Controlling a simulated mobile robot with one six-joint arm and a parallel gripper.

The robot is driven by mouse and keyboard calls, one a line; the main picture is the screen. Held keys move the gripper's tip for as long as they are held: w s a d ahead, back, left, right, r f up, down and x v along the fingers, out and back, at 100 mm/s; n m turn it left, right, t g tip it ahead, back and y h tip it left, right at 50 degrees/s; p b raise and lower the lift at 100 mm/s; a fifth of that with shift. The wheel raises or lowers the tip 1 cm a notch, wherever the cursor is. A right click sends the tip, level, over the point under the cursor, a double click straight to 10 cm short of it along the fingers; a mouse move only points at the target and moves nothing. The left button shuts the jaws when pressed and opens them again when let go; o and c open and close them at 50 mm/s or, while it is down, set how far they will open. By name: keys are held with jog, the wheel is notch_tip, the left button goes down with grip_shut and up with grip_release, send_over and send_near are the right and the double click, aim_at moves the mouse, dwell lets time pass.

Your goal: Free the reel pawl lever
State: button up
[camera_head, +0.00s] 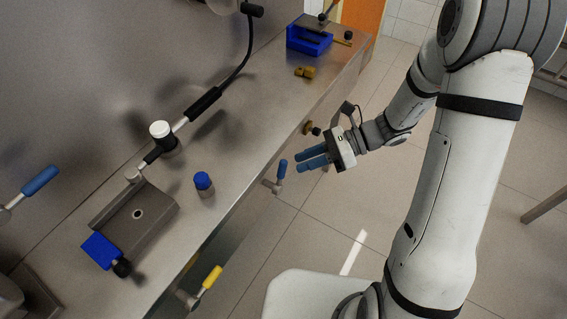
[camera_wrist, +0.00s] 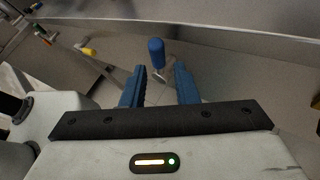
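A lever with a blue handle (camera_head: 282,169) and a metal shaft stands out from the front of the steel counter, below its edge. Its blue grip (camera_wrist: 156,50) shows upright in the wrist view, beyond and between my fingertips. My gripper (camera_head: 299,163) has two blue fingers, spread apart with nothing between them. It is just right of the blue-handled lever in the head view, apart from it as far as I can see. A yellow-handled lever (camera_head: 212,277) is lower on the counter front. I cannot tell from markings which lever is the reel pawl lever.
On the steel counter (camera_head: 240,125) are a blue-capped container (camera_head: 203,184), a metal block (camera_head: 137,214), a white-topped post (camera_head: 161,134), a brass piece (camera_head: 305,72) and a blue tray (camera_head: 309,40). Another blue-handled lever (camera_head: 40,181) is on the wall. The floor (camera_head: 320,225) is open below my gripper.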

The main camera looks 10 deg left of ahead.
aim_at(282, 170)
jog(key=x, duration=0.6)
jog(key=shift+s+a+f, duration=0.15)
jog(key=shift+a+f, duration=0.05)
jog(key=shift+a, duration=0.1)
jog(key=shift+c, duration=0.5)
grip_shut()
